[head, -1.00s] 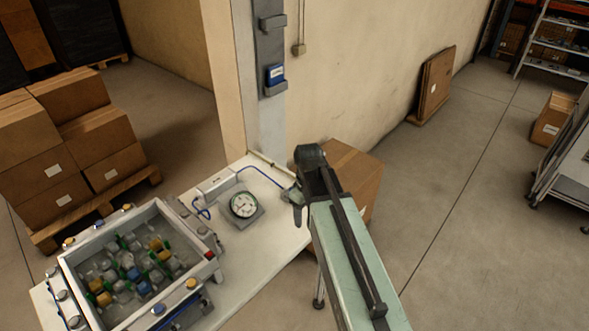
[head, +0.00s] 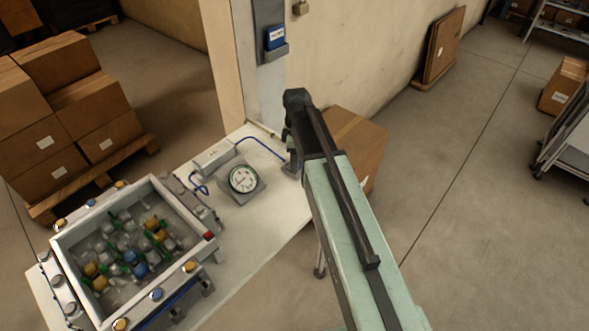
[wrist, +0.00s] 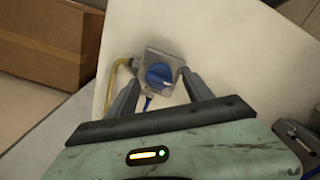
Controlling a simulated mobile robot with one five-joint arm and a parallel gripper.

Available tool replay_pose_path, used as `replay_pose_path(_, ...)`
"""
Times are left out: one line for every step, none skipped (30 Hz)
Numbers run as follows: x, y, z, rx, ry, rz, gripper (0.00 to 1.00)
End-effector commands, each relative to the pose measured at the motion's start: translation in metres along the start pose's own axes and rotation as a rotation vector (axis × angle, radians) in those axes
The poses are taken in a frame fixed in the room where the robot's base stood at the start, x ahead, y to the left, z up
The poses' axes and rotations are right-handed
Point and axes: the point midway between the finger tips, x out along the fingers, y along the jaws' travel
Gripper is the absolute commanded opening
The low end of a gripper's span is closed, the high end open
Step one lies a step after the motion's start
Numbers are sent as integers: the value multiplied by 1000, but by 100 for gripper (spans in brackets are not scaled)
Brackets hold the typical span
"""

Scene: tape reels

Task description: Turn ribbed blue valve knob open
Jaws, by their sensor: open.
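The blue valve knob (wrist: 159,76) shows in the wrist view, on a grey metal valve block (wrist: 160,60) on the white table. A yellow hose and a blue line join the block. My gripper (wrist: 158,92) is open, with one finger on each side of the knob and nothing held. The fingertips look close to the block; I cannot tell whether they touch it. In the head view my arm hides the knob, and my gripper (head: 291,140) is at the far right end of the table.
On the white table (head: 265,205) are a round dial gauge (head: 243,179) and a framed bin (head: 75,233) of small coloured-capped items. A cardboard box (head: 358,150) stands just beyond the table, right of my gripper. Stacked boxes (head: 60,110) stand at left.

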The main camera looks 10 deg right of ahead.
Motion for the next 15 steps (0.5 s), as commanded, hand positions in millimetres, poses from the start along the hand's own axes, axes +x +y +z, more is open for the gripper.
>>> replay_pose_path(12,0,1,1,0,0,59)
replay_pose_path(14,0,1,2,0,0,59)
replay_pose_path(14,0,1,3,0,0,59)
replay_pose_path(14,1,2,3,0,0,59)
replay_pose_path(13,1,2,3,0,0,59)
replay_pose_path(12,1,2,4,0,0,59)
replay_pose_path(12,1,2,4,0,0,59)
replay_pose_path(11,1,2,4,0,0,59)
replay_pose_path(11,1,2,4,0,0,59)
replay_pose_path(11,1,2,4,0,0,59)
replay_pose_path(11,1,2,4,0,0,51)
replay_pose_path(11,1,2,4,0,0,40)
replay_pose_path(11,1,2,4,0,0,31)
replay_pose_path(11,1,2,5,0,0,23)
replay_pose_path(11,1,2,5,0,0,12)
